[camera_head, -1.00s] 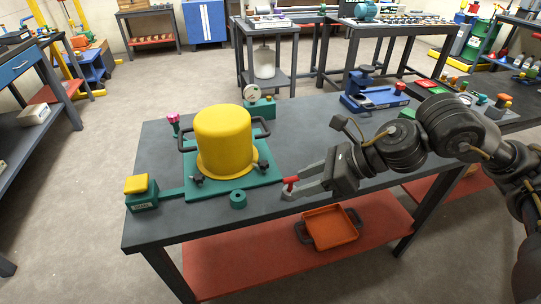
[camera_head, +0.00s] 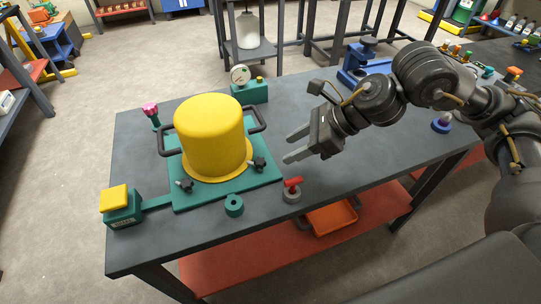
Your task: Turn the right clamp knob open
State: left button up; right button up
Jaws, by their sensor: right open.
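The right clamp knob (camera_head: 259,163) is a small black knob on the green base plate (camera_head: 216,196), at the front right of a yellow cylindrical cover (camera_head: 212,138). A matching left clamp knob (camera_head: 186,186) stands at the cover's front left. My right gripper (camera_head: 290,148) is open and empty. Its two grey fingers point left toward the right clamp knob, with a gap between their tips and the knob. I cannot tell the finger height above the table exactly. My left gripper is not in view.
A red-handled grey valve-like piece (camera_head: 292,190) and a green ring (camera_head: 234,206) stand near the table's front edge. A green box with a yellow top (camera_head: 121,206) is at left. A gauge (camera_head: 241,76) stands behind the cover. Blue fixture (camera_head: 362,61) is at the back right.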

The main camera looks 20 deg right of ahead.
aim_at(265, 162)
jog(key=x, duration=0.7)
jog(key=shift+w+a+f, duration=0.15)
jog(key=shift+a+f, duration=0.05)
jog(key=shift+a, duration=0.05)
jog(key=c, duration=1)
